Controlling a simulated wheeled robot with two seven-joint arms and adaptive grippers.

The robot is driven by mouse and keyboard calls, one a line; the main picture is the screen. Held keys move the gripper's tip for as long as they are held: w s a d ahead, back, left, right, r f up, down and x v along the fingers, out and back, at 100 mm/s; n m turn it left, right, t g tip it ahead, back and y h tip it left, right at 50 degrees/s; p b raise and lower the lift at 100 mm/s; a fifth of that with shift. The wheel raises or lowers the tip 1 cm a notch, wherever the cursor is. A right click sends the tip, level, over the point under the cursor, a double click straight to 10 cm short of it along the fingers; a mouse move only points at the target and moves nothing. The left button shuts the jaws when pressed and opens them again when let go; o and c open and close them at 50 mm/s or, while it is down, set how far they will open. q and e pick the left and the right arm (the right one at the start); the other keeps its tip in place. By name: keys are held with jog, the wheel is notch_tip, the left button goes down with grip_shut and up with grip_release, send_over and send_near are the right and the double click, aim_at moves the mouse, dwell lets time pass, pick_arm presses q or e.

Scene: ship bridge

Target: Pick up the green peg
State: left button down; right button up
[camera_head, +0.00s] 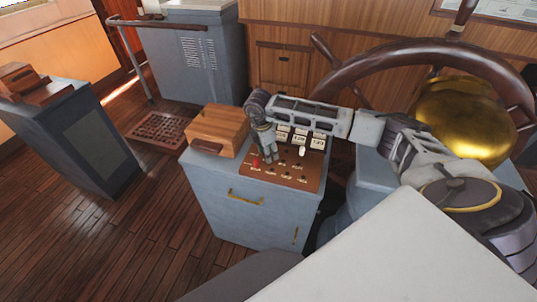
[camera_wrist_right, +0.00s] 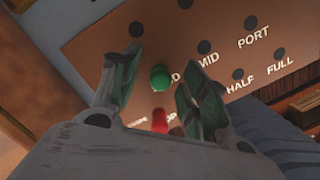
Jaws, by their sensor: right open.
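The green peg (camera_wrist_right: 160,77) stands in the brown panel (camera_wrist_right: 100,45) in the right wrist view. It shows between the fingertips of my right gripper (camera_wrist_right: 158,88), which is open, with a finger on either side. I cannot tell any contact. In the head view my right gripper (camera_head: 264,141) hangs over the left part of the panel (camera_head: 299,176), and I cannot make out the green peg there. My left gripper is not in view.
A red peg (camera_wrist_right: 160,121) stands close to the green one, also seen in the head view (camera_head: 256,161). A white peg (camera_head: 302,151) stands farther right. A wooden box (camera_head: 217,128) sits left of the panel on the grey cabinet (camera_head: 225,206). A ship's wheel (camera_head: 425,55) rises behind.

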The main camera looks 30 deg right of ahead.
dwell(0.4)
jog(key=c, duration=0.8)
jog(key=shift+r+b, duration=1)
jog(key=shift+r, duration=4)
